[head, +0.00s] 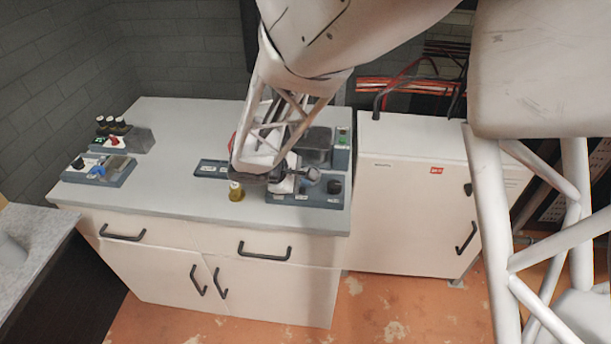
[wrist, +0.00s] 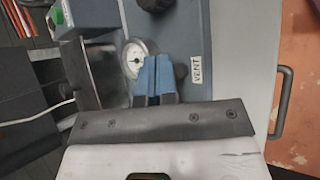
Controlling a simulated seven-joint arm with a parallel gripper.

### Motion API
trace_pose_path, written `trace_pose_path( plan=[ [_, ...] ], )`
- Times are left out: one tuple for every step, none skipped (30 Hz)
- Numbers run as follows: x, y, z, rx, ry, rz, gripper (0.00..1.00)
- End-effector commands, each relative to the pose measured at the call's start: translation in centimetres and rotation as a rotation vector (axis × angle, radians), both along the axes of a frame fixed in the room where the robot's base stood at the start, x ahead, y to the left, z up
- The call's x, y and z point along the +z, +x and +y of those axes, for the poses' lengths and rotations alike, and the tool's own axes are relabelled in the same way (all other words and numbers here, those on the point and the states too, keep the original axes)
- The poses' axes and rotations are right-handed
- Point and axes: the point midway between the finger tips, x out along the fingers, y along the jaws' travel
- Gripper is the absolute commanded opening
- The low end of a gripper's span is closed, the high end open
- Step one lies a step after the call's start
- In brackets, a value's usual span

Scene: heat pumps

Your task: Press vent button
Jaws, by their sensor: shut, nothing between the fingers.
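A white label reading VENT (wrist: 196,69) is on the blue-grey panel (wrist: 183,30) in the wrist view. A dark round part (wrist: 181,72) sits beside the label, partly hidden behind my fingers; I cannot tell whether it is the vent button. My gripper (wrist: 153,74) has its blue fingertips together and empty, over the panel between a round gauge (wrist: 135,57) and the label. Contact with the panel cannot be told. In the head view my gripper (head: 277,178) is over the right-hand panel on the cabinet top, its fingertips hard to make out.
A black knob (head: 334,187) stands at the panel's right, and a green button (head: 342,137) is behind it. A brass-coloured part (head: 236,191) stands left of my gripper. Other control boxes (head: 100,168) are at the far left.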

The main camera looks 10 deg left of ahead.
Motion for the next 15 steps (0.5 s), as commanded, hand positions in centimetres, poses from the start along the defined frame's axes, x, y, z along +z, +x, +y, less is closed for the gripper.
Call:
trace_pose_path(
  plan=[
    [-0.12,0.0,0.0,0.0,0.0,0.0,0.0],
    [-0.19,0.0,0.0,0.001,0.0,0.001,0.0],
    [-0.3,0.0,0.0,0.001,0.0,0.001,0.0],
    [-0.37,0.0,0.0,0.001,0.0,0.001,0.0],
    [-0.46,-0.01,0.0,0.001,0.0,0.001,0.0],
    [-0.56,-0.01,0.0,0.001,0.0,0.001,0.0],
    [-0.62,-0.01,0.0,0.001,0.0,0.001,0.0],
    [-0.67,-0.01,-0.01,0.001,0.0,0.001,0.0],
    [-0.72,-0.01,0.0,0.001,0.0,0.001,0.0],
    [-0.74,0.0,-0.01,0.001,0.0,0.001,0.0],
    [-0.75,-0.01,-0.01,0.001,0.0,0.001,0.0],
    [-0.76,-0.01,0.0,0.001,0.0,0.001,0.0],
    [-0.76,-0.01,0.0,0.001,0.0,0.001,0.0],
    [-0.76,-0.01,0.0,0.001,0.0,0.001,0.0],
    [-0.75,-0.01,0.0,0.001,0.0,0.001,0.0]
  ],
)
